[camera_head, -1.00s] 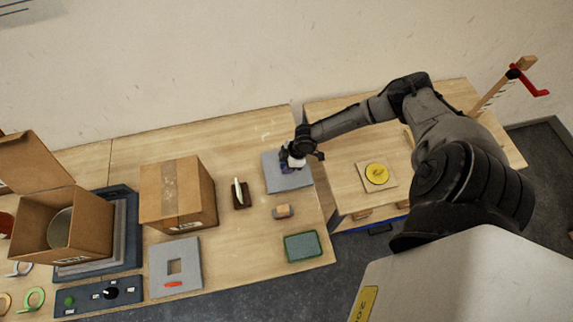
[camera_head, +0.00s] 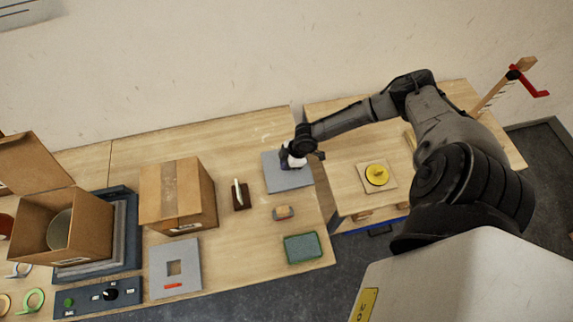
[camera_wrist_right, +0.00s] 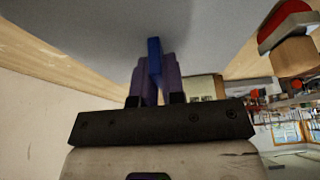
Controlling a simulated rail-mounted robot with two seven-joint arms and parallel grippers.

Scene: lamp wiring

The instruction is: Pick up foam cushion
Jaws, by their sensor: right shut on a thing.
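The foam cushion appears to be the flat grey square pad (camera_head: 290,182) near the back right of the left table. My right gripper (camera_head: 286,162) points down over its upper part. In the right wrist view, the purple fingers of the right gripper (camera_wrist_right: 154,76) are closed around a thin blue tab (camera_wrist_right: 154,58). The tab meets a broad grey surface (camera_wrist_right: 130,25), which seems to be the pad. Whether the pad is off the table cannot be told. My left gripper is out of view.
A small block (camera_head: 284,212) and green tray (camera_head: 303,247) lie in front of the pad. A brush-like tool (camera_head: 240,195) and cardboard box (camera_head: 177,198) stand to the left. A yellow disc (camera_head: 377,174) sits on the right table, across a gap.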

